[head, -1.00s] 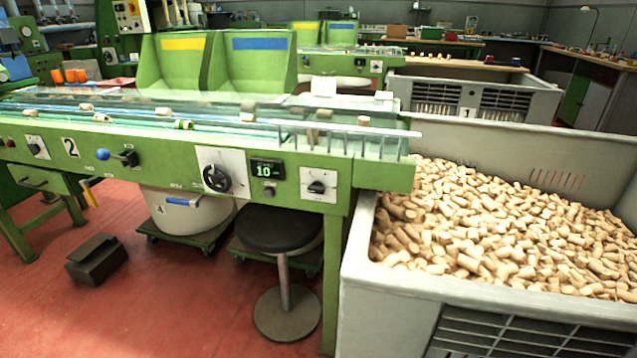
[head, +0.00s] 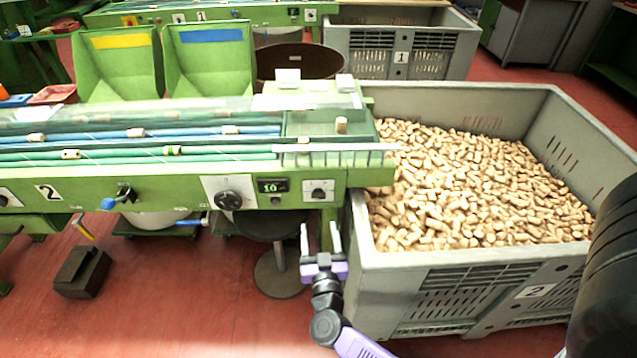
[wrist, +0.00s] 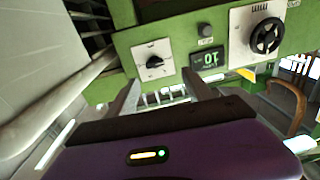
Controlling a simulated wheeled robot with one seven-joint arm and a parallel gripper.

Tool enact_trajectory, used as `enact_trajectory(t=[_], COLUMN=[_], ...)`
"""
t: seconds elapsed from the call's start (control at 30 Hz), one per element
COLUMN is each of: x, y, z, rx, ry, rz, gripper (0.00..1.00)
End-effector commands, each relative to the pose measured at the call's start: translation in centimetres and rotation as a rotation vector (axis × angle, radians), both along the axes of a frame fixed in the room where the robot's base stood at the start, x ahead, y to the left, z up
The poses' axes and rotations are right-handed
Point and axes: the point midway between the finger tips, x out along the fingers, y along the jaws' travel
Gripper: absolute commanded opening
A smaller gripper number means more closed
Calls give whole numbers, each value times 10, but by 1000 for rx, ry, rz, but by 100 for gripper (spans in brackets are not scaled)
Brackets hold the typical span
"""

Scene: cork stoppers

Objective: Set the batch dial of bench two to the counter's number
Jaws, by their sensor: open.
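Bench two (head: 150,190) is the green bench with the number 2 plate (head: 48,192). On its front, the counter (head: 272,185) shows a green 10; it appears upside down in the wrist view (wrist: 209,62). Left of it is a large black dial (head: 228,200) on a white scale plate, also in the wrist view (wrist: 265,36). Right of it is a smaller black knob (head: 318,192) on a white plate, also in the wrist view (wrist: 154,62). Which one is the batch dial, and their settings, I cannot read. My gripper (head: 320,238) is open and empty, below and in front of the smaller knob.
A grey crate (head: 450,262) of corks stands right of my gripper. A black stool (head: 280,275) is under the bench, and a dark box (head: 85,272) lies on the red floor at left. A blue-knobbed lever (head: 118,197) sticks out from the bench front.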

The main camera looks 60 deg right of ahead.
Motion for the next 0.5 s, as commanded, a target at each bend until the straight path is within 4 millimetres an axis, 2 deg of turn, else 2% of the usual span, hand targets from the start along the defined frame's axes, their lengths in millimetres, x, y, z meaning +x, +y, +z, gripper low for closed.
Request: enact_trajectory(t=[0.03, 0.27, 0.5], x=[5, 14, 31], y=[-8, -27, -56], z=[11, 9, 8], rx=[6, 17, 17], ry=[7, 25, 21], rz=[-28, -79, -80], gripper=[60, 60, 60])
